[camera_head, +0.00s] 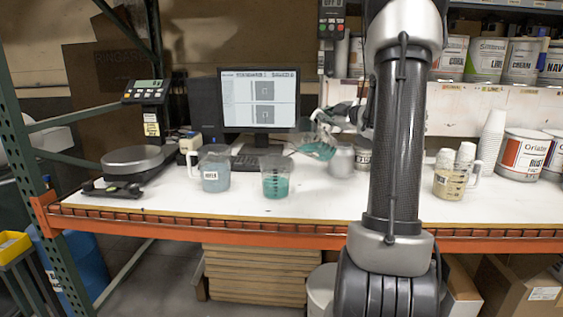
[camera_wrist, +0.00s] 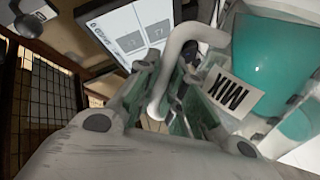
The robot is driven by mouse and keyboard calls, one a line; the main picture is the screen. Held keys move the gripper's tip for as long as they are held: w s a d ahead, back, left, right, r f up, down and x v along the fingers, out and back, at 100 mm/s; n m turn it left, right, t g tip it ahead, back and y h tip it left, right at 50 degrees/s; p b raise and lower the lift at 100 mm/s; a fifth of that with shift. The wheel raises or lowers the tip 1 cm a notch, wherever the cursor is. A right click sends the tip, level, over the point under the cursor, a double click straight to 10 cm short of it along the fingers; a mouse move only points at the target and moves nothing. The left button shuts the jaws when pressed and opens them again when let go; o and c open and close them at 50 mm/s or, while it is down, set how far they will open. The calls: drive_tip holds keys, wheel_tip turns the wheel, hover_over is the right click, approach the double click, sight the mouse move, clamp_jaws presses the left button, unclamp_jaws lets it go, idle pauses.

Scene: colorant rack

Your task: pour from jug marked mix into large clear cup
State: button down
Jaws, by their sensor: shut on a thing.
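The jug marked mix (camera_head: 317,147) is tilted to the left above the bench, with teal liquid in it. My gripper (camera_head: 338,116) is shut on its handle. In the wrist view the MIX label on the jug (camera_wrist: 236,93), the pale handle and teal liquid show close to my gripper (camera_wrist: 168,100). The large clear cup (camera_head: 276,178) stands upright on the bench, to the left of and below the jug, and holds teal liquid. The jug's spout side is near the upper right of the cup. I cannot make out a stream between them.
A labelled jug (camera_head: 214,172) with grey-blue liquid stands left of the cup. A scale (camera_head: 138,160) is at the left, a monitor (camera_head: 259,99) behind. A jug of tan liquid (camera_head: 450,184) stands at the right.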

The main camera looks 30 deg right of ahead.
drive_tip(key=shift+a+r+n+p, duration=0.8)
drive_tip(key=shift+a+r, duration=0.1)
drive_tip(key=shift+r, duration=0.25)
idle(3.3)
